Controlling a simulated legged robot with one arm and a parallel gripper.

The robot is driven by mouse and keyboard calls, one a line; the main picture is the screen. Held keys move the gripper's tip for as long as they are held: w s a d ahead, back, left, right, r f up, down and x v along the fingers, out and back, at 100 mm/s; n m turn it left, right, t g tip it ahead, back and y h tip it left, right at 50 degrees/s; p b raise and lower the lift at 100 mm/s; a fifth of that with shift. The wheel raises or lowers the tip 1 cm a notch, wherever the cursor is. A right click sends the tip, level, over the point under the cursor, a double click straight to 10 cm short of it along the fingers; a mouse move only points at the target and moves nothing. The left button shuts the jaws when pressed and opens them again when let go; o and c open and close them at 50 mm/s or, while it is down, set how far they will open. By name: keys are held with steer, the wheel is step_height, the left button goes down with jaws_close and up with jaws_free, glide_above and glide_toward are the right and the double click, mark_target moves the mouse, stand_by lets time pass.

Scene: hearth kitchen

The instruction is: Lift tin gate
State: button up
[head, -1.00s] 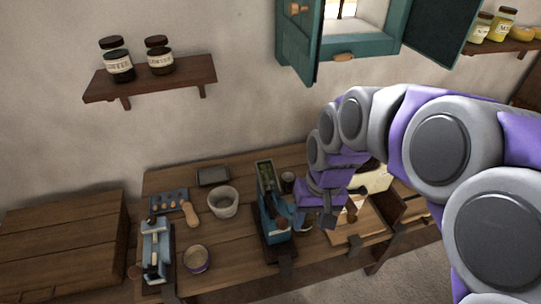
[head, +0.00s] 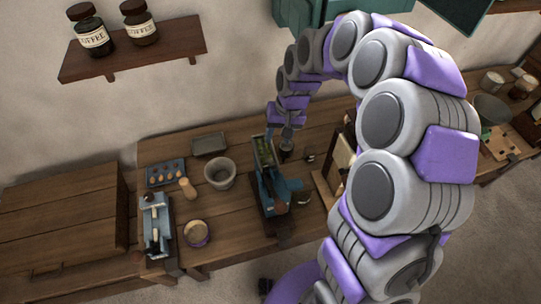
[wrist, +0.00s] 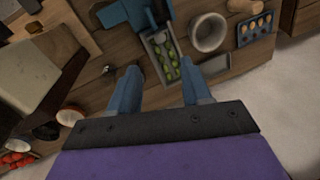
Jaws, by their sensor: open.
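A blue device (head: 270,190) stands on the wooden workbench, with a narrow grey metal trough (head: 257,143) at its far end. The trough holds several green round pieces, and it also shows in the wrist view (wrist: 147,42). I cannot tell which part is the tin gate; no separate gate is clear. My gripper (head: 287,136) is above the back of the bench, just right of the trough's far end. In the wrist view my gripper (wrist: 160,65) has its two blue-grey fingers spread apart with nothing between them, pointing toward the trough.
A grey pot (head: 220,172), an egg tray (head: 166,172) and a flat grey tin (head: 209,144) stand left of the device. A small dark cup (head: 286,151) is close under my gripper. A wooden stand (head: 326,188) is to the right. The wall is behind.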

mark_target(270, 159)
steer(key=f, duration=0.4)
steer(key=a+f, duration=0.1)
steer(key=f, duration=0.3)
steer(key=a+f, duration=0.1)
steer(key=f, duration=0.2)
steer(key=shift+s+a+f, duration=0.1)
steer(key=shift+a+f, duration=0.05)
steer(key=shift+f, duration=0.25)
steer(key=shift+c, duration=0.2)
jaws_close()
